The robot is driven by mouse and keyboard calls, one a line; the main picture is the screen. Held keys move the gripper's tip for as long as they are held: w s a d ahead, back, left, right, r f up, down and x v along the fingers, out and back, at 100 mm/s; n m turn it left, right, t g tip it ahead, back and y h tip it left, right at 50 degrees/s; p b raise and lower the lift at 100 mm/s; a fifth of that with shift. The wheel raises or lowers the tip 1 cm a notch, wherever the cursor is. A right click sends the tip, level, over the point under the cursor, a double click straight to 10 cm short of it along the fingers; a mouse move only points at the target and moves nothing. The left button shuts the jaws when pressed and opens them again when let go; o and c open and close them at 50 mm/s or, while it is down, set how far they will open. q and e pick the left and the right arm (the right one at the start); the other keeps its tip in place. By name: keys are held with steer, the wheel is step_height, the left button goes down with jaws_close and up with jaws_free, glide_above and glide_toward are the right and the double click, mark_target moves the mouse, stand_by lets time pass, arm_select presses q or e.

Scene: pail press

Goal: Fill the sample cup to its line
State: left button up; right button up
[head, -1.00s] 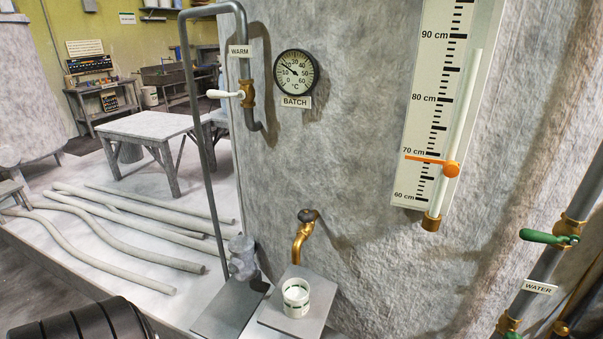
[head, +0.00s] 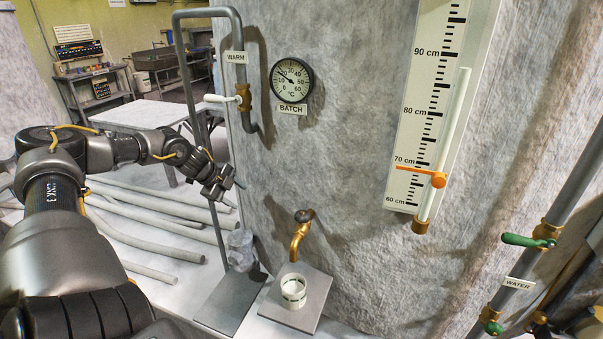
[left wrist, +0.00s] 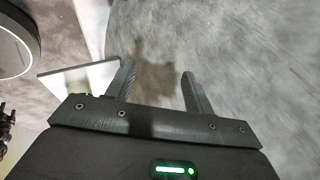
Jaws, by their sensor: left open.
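The white sample cup (head: 293,287) with dark marks on its side stands upright on a grey plate (head: 300,316), under the brass spout (head: 299,238) on the vat wall. No stream shows from the spout, and the level in the cup is too small to tell. My left gripper (head: 231,184) is beside the vat wall, above and left of the spout and cup, apart from both. In the left wrist view its two fingers (left wrist: 158,80) are spread with nothing held between them; a blurred brownish patch shows beyond. My right gripper is out of view.
The WARM pipe (head: 240,70) with a white-handled valve (head: 240,98) and the BATCH dial (head: 291,80) are on the vat above my gripper. A level scale (head: 425,120) and a green-handled WATER valve (head: 528,240) are at right. Pale hoses (head: 160,215) lie left.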

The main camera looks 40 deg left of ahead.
arm_select(q)
steer(key=w+d+r+m+g+p, duration=0.1)
steer(key=w+d+r+m+g, duration=0.25)
steer(key=d+r, duration=0.7)
step_height(320, 180, up, 5)
steer(key=m+g+y, duration=0.1)
steer(key=m+g, duration=0.2)
steer(key=m, duration=0.1)
glide_above(302, 212)
steer(key=shift+d+p, duration=0.15)
steer(key=shift+p, duration=0.3)
step_height(302, 212, down, 9)
steer(key=b, duration=0.3)
steer(key=c, duration=0.6)
